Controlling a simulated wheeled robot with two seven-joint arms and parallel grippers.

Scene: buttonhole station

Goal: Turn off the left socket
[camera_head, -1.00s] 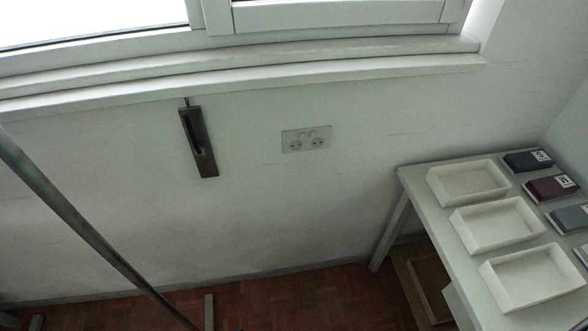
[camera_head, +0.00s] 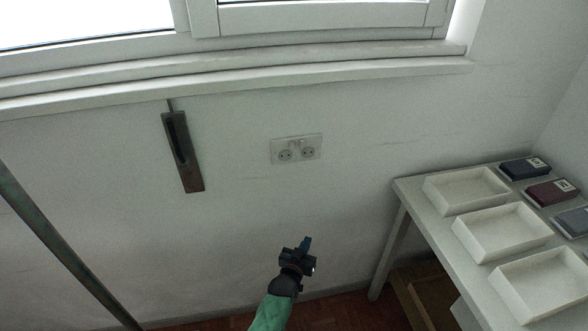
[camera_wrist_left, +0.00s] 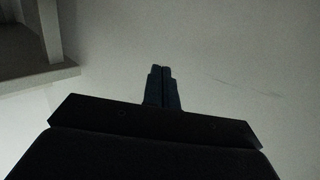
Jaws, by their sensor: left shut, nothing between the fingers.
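The double wall socket (camera_head: 296,149) is a pale plate with two round outlets side by side on the white wall under the window. The left outlet (camera_head: 285,155) and the right outlet (camera_head: 308,153) both show, with small switches above them whose positions are too small to tell. My left gripper (camera_head: 306,243) is below the socket plate, apart from it, pointing up. Its dark fingers are shut and empty in the left wrist view (camera_wrist_left: 162,72). The socket does not show in the left wrist view. My right gripper is not in view.
A table (camera_head: 408,200) with white trays (camera_head: 466,190) and dark boxes (camera_head: 525,167) stands at the right. A dark slotted bar (camera_head: 182,150) hangs on the wall left of the socket. A metal pole (camera_head: 60,245) crosses the left side. The wall around the socket is clear.

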